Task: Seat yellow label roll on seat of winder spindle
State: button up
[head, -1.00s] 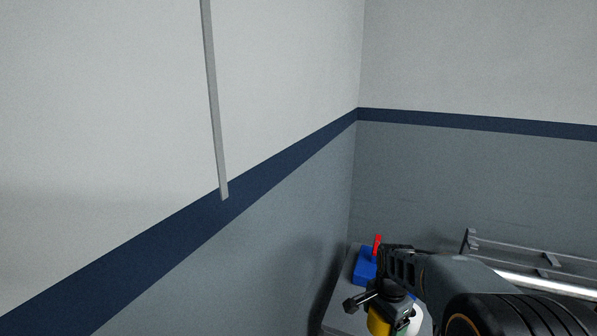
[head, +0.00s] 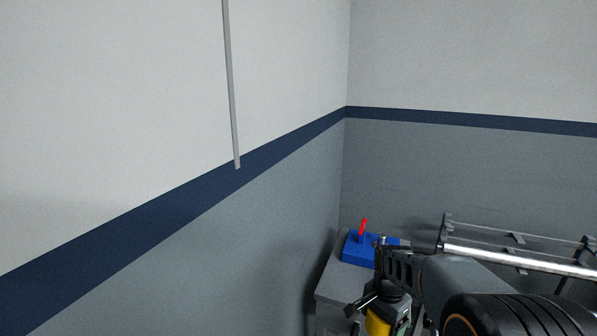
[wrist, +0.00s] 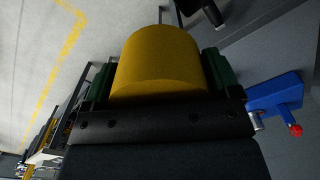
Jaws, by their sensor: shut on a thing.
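The yellow label roll (wrist: 160,58) fills the middle of the wrist view, between the two green-padded fingers of my gripper (wrist: 159,80). My gripper is shut on it. In the head view only a small part of the yellow roll (head: 377,323) shows under my wrist, at the bottom edge. A blue base (head: 359,248) with a red upright handle and a short metal post stands on a grey cabinet, beyond my gripper; it looks like the winder. It also shows at the right of the wrist view (wrist: 275,94), apart from the roll. A spindle seat cannot be made out.
The grey cabinet (head: 338,281) stands close to the left wall. A rack with metal rails (head: 520,258) runs along the right. A thin grey bar (head: 232,100) hangs in front of the left wall. Yellow floor lines (wrist: 68,45) show in the wrist view.

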aim_at(368, 322)
jog(key=a+f+n+p, duration=0.4)
jog(key=f+n+p, duration=0.2)
jog(key=f+n, duration=0.4)
notch_tip(368, 322, down, 4)
jog(key=shift+w+r+n, duration=0.25)
jog(key=shift+w+n, duration=0.05)
jog(key=shift+n, duration=0.1)
jog(key=shift+d+f, duration=0.1)
